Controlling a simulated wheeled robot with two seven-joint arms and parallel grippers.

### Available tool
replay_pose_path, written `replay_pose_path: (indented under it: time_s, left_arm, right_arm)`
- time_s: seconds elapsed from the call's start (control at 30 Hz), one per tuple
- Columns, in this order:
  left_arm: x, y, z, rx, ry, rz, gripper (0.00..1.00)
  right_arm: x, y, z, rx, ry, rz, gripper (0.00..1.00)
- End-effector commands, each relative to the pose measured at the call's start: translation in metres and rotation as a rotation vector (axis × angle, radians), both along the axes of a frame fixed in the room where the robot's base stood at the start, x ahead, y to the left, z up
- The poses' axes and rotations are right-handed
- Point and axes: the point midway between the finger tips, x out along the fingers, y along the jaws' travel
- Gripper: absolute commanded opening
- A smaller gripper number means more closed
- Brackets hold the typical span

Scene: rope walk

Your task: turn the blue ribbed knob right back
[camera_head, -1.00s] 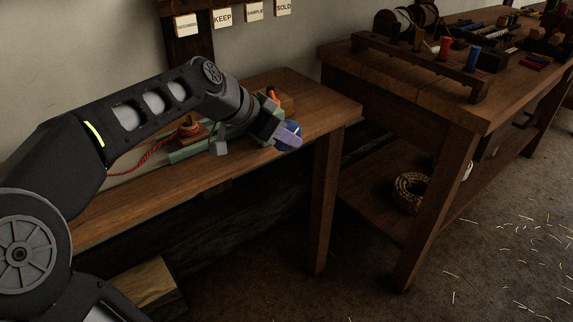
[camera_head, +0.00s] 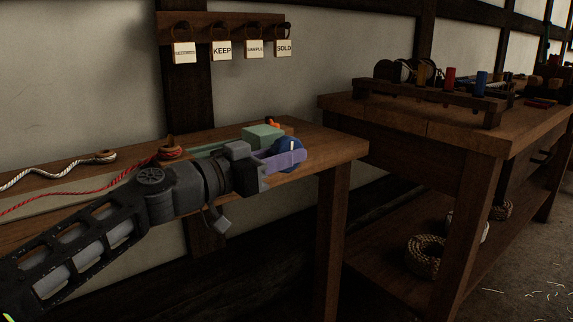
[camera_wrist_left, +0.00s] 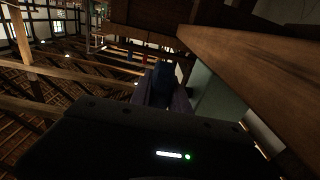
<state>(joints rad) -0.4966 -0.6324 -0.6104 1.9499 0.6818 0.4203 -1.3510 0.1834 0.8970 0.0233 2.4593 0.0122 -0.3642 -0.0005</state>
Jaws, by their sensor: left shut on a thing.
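The blue knob (camera_head: 289,153) sits at the right end of a pale green device (camera_head: 262,136) on the wooden bench. A white mark shows on its face. My left gripper (camera_head: 290,158) comes in from the left with its purple fingers shut on the knob. In the left wrist view the blue knob (camera_wrist_left: 161,84) stands between the purple fingers (camera_wrist_left: 163,98). The fingers hide part of its rim, and its ribs are too small to make out. My right gripper is in neither view.
The bench top (camera_head: 335,147) is bare right of the knob. A red cord (camera_head: 75,191) and a white rope (camera_head: 50,176) lie to the left. Hanging tags (camera_head: 222,48) are on the wall behind. A second table (camera_head: 450,125) with spools stands at the right.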

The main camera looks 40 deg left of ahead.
Motion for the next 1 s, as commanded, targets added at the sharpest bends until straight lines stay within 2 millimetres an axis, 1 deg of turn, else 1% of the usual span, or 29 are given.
replay_pose_path:
  time_s: [0.23, 0.7, 0.73, 0.9, 1.0]
  left_arm:
    - [-0.0003, -0.0002, 0.0003, -0.028, -0.079, -0.002, 0.00]
    - [-0.0001, 0.0010, 0.0000, -0.030, -0.093, 0.002, 0.00]
    - [-0.0001, 0.0010, 0.0000, -0.030, -0.093, 0.002, 0.23]
    - [-0.0001, 0.0007, 0.0001, -0.029, -0.094, 0.002, 0.37]
    - [-0.0002, 0.0005, 0.0002, -0.028, -0.094, 0.001, 0.44]
  right_arm:
    - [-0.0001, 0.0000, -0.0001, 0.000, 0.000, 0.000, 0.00]
    - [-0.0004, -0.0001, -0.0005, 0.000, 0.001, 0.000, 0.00]
    - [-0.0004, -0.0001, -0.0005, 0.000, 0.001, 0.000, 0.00]
    - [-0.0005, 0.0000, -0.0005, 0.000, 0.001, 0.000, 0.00]
    - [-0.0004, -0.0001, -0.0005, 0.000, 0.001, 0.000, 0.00]
